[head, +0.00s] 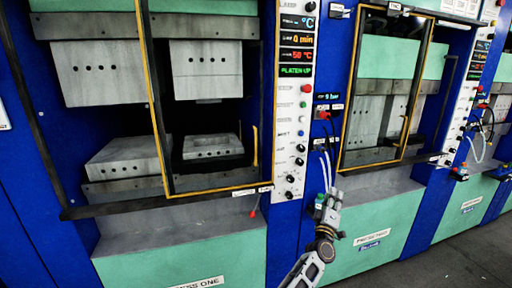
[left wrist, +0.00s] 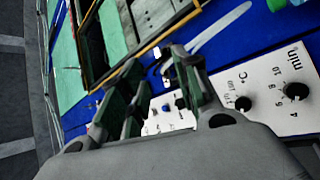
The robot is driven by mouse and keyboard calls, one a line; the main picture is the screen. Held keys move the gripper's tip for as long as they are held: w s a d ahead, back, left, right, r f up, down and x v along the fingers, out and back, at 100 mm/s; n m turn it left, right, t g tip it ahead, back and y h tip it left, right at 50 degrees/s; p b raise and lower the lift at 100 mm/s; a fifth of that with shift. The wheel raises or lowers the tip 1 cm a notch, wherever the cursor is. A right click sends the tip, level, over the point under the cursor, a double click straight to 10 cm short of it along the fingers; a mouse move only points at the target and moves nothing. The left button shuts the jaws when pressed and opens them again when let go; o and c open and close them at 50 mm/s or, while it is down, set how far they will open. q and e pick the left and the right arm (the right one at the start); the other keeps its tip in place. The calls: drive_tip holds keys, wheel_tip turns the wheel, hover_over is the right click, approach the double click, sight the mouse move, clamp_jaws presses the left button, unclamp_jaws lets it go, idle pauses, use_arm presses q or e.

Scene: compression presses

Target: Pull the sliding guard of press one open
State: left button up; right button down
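Press one (head: 175,260) fills the left of the head view. Its sliding guard (head: 150,95), a dark frame with yellow edging, stands across the right half of the press opening; the left half is uncovered. A yellow upright handle (head: 255,147) shows near the guard's right side. My left gripper (head: 330,200) is right of press one's control panel, in front of the blue post between the presses, apart from the guard. In the left wrist view its fingers (left wrist: 155,85) are spread with nothing visible between them. My right gripper is out of view.
Press one's control panel (head: 292,110) has knobs and red displays. Press two (head: 375,235) stands to the right with its own yellow-edged guard (head: 345,75). White hoses (head: 326,170) hang near my left gripper. A red-tipped lever (head: 253,212) sits below press one's opening. Grey floor is clear at lower right.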

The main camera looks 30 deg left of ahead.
use_arm(q)
drive_tip(key=s+a+r+n+g+y, duration=0.1)
drive_tip(key=s+a+r+n+y, duration=0.1)
drive_tip(key=a+r+n+y, duration=0.35)
drive_tip(key=s+a+r+n+g+y, duration=0.2)
drive_tip(key=s+r+n+y, duration=0.1)
drive_tip(key=r+n, duration=0.5)
drive_tip(key=s+a+r+n+g+y, duration=0.1)
drive_tip(key=s+a+r+n+y, duration=0.1)
drive_tip(key=a+r+n+y, duration=0.3)
drive_tip(key=s+a+f+n+g+p, duration=0.1)
drive_tip(key=s+a+n+g, duration=0.5)
drive_tip(key=n, duration=0.9)
drive_tip(key=s+g, duration=0.1)
drive_tip(key=g, duration=0.2)
drive_tip(key=shift+s+f, duration=0.2)
drive_tip(key=shift+s, duration=0.1)
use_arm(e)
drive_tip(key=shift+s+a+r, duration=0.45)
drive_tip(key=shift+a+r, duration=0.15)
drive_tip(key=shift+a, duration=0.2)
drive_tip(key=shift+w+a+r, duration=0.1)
